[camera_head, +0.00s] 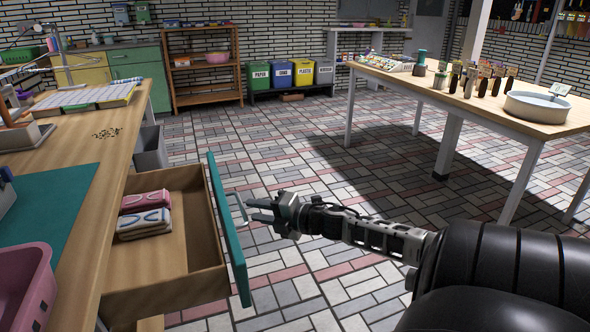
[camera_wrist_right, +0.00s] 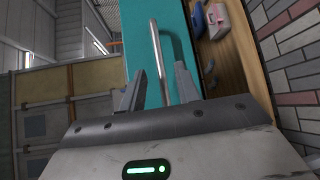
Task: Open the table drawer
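The table drawer (camera_head: 196,292) is pulled out from the wooden table (camera_head: 108,178), with its inside showing. Its teal front (camera_head: 228,230) carries a metal bar handle (camera_head: 241,210). Folded pink and white cloths (camera_head: 146,222) lie in the drawer. My right gripper (camera_head: 252,210) is at the handle, pointing at the drawer front. In the right wrist view its fingers (camera_wrist_right: 158,88) are spread apart, with the handle (camera_wrist_right: 156,45) between them and a gap to each side. The teal front (camera_wrist_right: 178,30) also shows there. My left gripper is not in view.
A pink basket (camera_head: 28,285) and a teal mat (camera_head: 50,205) are on the table. A grey bin (camera_head: 150,150) stands beyond the drawer. Another table (camera_head: 480,105) with a round basin (camera_head: 538,106) stands at right. The tiled floor between the tables is clear.

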